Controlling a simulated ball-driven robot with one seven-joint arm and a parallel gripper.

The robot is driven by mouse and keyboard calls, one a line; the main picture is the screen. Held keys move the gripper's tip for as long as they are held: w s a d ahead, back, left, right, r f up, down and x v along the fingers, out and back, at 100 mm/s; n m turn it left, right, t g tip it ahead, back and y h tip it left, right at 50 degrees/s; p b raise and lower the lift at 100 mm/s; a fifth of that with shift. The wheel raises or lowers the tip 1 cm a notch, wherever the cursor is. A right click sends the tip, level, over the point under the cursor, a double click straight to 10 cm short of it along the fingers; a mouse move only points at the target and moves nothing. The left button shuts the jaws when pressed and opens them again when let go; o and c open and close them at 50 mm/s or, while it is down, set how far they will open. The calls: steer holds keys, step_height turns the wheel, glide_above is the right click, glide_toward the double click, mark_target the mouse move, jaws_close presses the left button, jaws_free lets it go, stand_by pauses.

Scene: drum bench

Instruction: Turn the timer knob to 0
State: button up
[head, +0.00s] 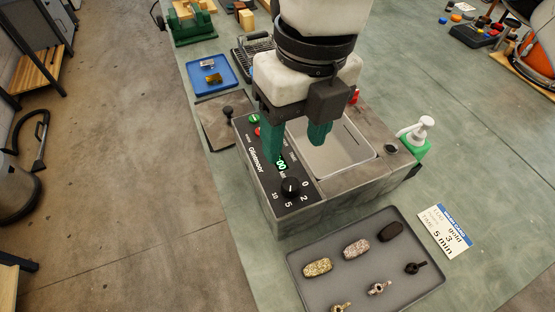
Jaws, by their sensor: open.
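The timer knob (290,187) is a round black dial near the front end of the black control panel (262,182) on a grey machine. The marks 0, 2, 5 and 10 are printed around it. A small light mark shows on the knob, but I cannot tell for certain which number it points to. A green lit display (281,164) just behind the knob appears to show zeros, partly covered. My gripper (296,149) is open, its two green fingers apart. It is above the machine, behind the knob, with the left finger over the panel. It appears empty.
A grey tray (296,263) with several stones and small metal parts lies in front. A printed card (444,232) reading "gold" and "5 min" lies right of it. The machine's open basin (345,160) is beside the panel. A green pump bottle (417,140) stands right. A blue tray (226,80) lies behind.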

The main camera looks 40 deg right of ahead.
mark_target(291, 183)
step_height(291, 183, down, 11)
steer(key=shift+w+r, duration=0.1)
stand_by(0.5)
steer(key=c, duration=1.1)
